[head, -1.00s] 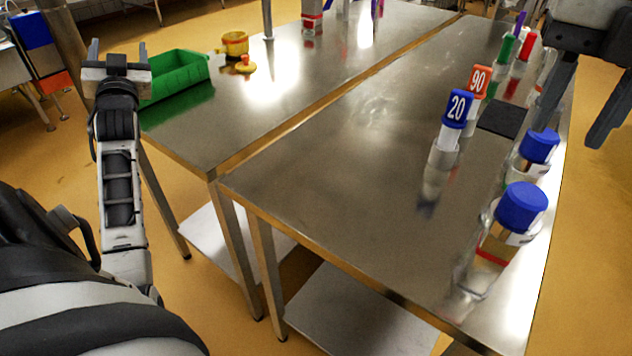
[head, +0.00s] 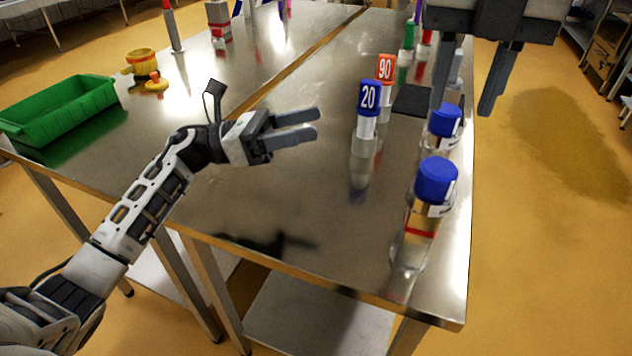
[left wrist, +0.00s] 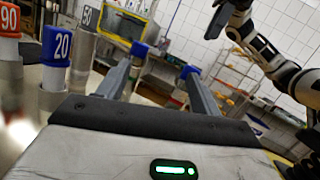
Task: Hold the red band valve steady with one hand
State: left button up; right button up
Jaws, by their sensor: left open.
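A clear cylinder with a blue cap and a red band (head: 422,228) stands upright near the right front of the nearer steel table (head: 300,215); I take it as the red band valve. Behind it stands a similar blue-capped cylinder (head: 444,127), whose lower part is partly hidden. My left gripper (head: 316,124) is open and empty above the table, left of the blue 20 piece (head: 368,98) and apart from the red-band cylinder. Its spread fingers show in the left wrist view (left wrist: 163,60). My right gripper (head: 462,108) is open, pointing down at the upper right, near the rear blue-capped cylinder in the picture.
An orange 90 piece (head: 385,70) stands behind the 20 piece, beside a dark mat (head: 412,98). A green bin (head: 60,108) and a yellow pot (head: 141,62) sit on the farther table. The nearer table's front left is clear.

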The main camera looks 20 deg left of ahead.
aim_at(409, 209)
pick_arm(q)
jog(key=s+d+f+m+g+y, duration=0.1)
jog(key=s+d+f+m+g, duration=0.4)
jog(key=f+m+g, duration=0.15)
jog(key=shift+n, duration=0.35)
jog(key=d, duration=1)
jog(key=w+d, duration=0.1)
jog(key=d, duration=0.4)
jog(key=shift+d+f, duration=0.2)
jog(key=shift+d, duration=0.05)
